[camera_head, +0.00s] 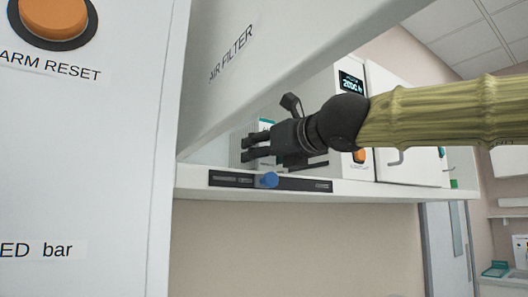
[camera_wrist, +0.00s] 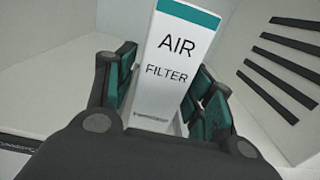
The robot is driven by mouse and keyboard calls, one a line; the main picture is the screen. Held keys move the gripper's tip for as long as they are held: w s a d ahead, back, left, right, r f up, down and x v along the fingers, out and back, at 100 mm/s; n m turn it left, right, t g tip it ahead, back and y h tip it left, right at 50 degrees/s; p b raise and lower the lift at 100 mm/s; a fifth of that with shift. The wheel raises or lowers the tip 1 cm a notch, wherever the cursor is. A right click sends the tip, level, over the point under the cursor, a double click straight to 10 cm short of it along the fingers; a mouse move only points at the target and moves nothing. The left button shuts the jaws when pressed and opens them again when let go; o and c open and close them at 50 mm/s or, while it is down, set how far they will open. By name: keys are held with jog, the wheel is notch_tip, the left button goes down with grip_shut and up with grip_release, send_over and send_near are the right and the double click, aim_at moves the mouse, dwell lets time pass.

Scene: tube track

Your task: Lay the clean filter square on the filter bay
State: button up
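My gripper (camera_head: 246,148) is black and reaches left under the hood, just above the white shelf. In the wrist view its two teal-padded fingers (camera_wrist: 166,80) stand apart. A white carton (camera_wrist: 172,60) with a teal band and the words AIR FILTER shows between them. I cannot tell whether the fingers touch it. A teal and white patch, perhaps the same carton, shows behind the gripper in the head view (camera_head: 265,125). I cannot make out a separate filter square. The sloped white hood (camera_head: 225,95), marked AIR FILTER, hides part of the space. No bay is clearly identifiable.
A white cabinet with an orange button (camera_head: 52,14) stands close at the left. Dark slots (camera_wrist: 285,65) mark the wall at right in the wrist view.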

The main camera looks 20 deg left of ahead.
jog(key=shift+o, duration=0.2)
jog(key=shift+s+d, duration=0.1)
jog(key=v, duration=1.1)
jog(key=shift+d, duration=0.4)
